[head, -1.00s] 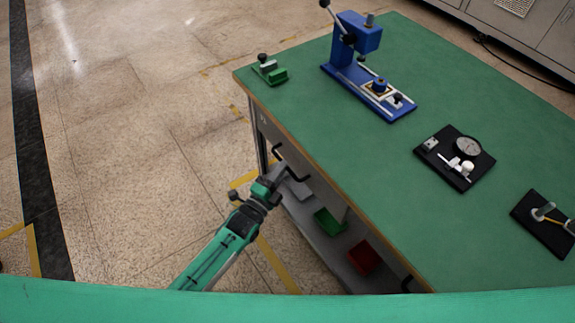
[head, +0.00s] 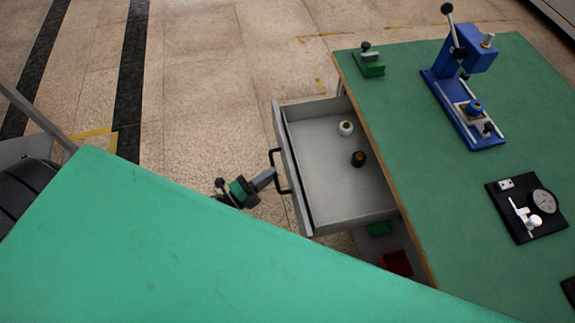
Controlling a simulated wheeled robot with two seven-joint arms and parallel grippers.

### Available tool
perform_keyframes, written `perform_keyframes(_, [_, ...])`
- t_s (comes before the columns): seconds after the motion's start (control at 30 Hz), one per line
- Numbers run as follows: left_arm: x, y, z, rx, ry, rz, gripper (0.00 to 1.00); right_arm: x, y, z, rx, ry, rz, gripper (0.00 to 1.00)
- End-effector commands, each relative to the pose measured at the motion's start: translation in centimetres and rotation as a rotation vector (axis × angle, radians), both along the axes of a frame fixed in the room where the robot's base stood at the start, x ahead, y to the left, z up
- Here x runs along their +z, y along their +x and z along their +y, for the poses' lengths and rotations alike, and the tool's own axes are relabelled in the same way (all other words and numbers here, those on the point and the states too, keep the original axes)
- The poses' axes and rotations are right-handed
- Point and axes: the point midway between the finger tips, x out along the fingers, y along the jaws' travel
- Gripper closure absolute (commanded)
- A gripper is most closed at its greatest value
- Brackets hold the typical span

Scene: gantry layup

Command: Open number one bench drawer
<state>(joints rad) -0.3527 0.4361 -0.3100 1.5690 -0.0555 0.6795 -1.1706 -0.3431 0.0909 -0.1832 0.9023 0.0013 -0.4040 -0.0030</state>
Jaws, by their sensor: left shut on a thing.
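The bench drawer (head: 325,206) stands pulled well out from the left side of the green-topped bench (head: 430,130). Its black bar handle (head: 277,172) is on the drawer front. My left gripper (head: 272,178) is shut on the handle. Inside the drawer stand a white-sided small spool-like item (head: 345,128) and a dark one with a brass-coloured top (head: 358,159). My right gripper is not in view. Any number mark on the drawer front is hidden from this angle.
A blue press (head: 465,90), a small green fixture (head: 369,62) and a black plate with a dial gauge (head: 527,207) sit on the bench. A red bin (head: 397,263) and a green bin (head: 379,229) show below the drawer.

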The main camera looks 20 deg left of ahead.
Motion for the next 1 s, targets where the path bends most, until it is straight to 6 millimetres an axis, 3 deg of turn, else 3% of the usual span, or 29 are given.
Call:
perform_keyframes(0.2, [-0.1,-1.2,1.6,0.001,0.001,0.003,1.0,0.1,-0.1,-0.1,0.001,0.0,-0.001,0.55])
perform_keyframes(0.67, [-0.1,-1.5,2.0,0.001,0.001,0.003,1.0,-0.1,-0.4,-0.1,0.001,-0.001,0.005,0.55])
perform_keyframes(0.7, [-0.1,-1.5,2.0,0.001,0.001,0.003,0.85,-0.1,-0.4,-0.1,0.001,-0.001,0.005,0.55])
perform_keyframes(0.8, [-0.1,-1.5,2.0,0.001,0.0,0.002,0.68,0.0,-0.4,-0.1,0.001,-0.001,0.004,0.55])
perform_keyframes(1.0, [-0.1,-1.4,2.0,0.001,0.0,0.001,0.68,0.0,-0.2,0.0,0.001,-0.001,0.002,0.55])
